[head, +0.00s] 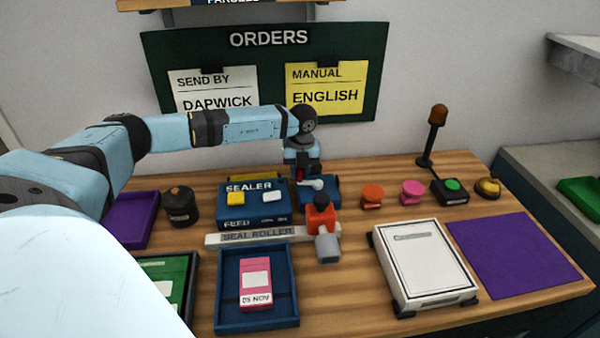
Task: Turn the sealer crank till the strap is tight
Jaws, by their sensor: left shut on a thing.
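The blue sealer (254,206) stands on the wooden table, with a yellow button, a white button and the words SEALER and FEED on it. My left arm reaches across from the left, and my left gripper (308,178) points down at the sealer's right end. It is shut on what looks like the sealer crank, mostly hidden by the gripper; a small red part and a pale lever show there. A grey SEAL ROLLER bar (259,236) lies in front. I cannot make out a strap or its tightness. My right gripper is out of view.
A red and grey tool (322,218) stands just in front of my left gripper. A blue tray (229,318) holds a pink packet (255,283). A white box (424,263) and purple mat (515,254) lie right; stamps and a green button (453,185) stand behind.

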